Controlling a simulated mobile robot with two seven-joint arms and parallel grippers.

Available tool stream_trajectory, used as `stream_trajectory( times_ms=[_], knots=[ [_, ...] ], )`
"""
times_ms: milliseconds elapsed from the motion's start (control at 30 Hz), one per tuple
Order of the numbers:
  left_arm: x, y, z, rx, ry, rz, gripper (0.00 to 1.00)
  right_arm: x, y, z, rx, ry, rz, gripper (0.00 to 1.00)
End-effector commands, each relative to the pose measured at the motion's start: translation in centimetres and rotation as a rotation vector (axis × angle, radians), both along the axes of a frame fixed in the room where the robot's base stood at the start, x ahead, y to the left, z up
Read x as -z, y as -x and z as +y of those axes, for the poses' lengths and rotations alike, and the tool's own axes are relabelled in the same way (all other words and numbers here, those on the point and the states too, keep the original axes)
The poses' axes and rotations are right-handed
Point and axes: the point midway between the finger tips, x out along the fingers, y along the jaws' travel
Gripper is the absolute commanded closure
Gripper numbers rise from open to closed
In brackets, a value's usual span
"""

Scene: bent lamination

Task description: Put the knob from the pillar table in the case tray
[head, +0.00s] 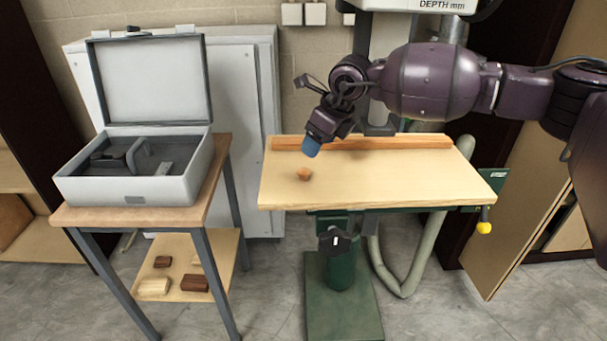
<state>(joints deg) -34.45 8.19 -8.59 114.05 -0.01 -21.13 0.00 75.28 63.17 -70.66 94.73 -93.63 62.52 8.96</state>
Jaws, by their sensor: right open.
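The knob (304,174) is a small orange-brown wooden piece on the left part of the pillar table (400,186), a pale wooden top on a green pillar. My right gripper (311,148) is above and just behind the knob, pointing down, with a blue tip. It is open and apart from the knob. The case (130,196) stands open on a side table at the left, its lid raised at the back. The case tray (180,152) inside is grey, with dark recesses and a grey object in it. My left gripper is not in view.
A wooden fence (400,142) runs along the back of the pillar table. The side table (193,212) has a lower shelf (222,262) with several wood blocks. A gap separates the two tables. The pillar table's right part is clear.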

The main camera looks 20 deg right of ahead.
Motion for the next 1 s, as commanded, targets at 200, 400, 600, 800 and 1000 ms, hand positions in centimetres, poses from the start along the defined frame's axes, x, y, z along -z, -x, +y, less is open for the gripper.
stream_trajectory(
  times_ms=[200,400,600,800,1000],
  knots=[
    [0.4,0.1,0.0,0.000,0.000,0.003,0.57,3.2,-0.9,0.8,-0.001,-0.001,0.005,0.36],
    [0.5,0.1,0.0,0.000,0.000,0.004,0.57,4.4,-1.4,1.2,-0.001,-0.002,0.002,0.36],
    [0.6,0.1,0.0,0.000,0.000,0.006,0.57,6.2,-2.0,1.6,-0.002,-0.003,0.004,0.36],
    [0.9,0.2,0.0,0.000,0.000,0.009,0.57,8.6,-2.9,2.2,0.000,-0.003,0.005,0.36],
    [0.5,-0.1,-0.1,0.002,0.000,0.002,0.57,9.0,-3.0,2.3,-0.001,-0.004,0.003,0.36]
  ],
)
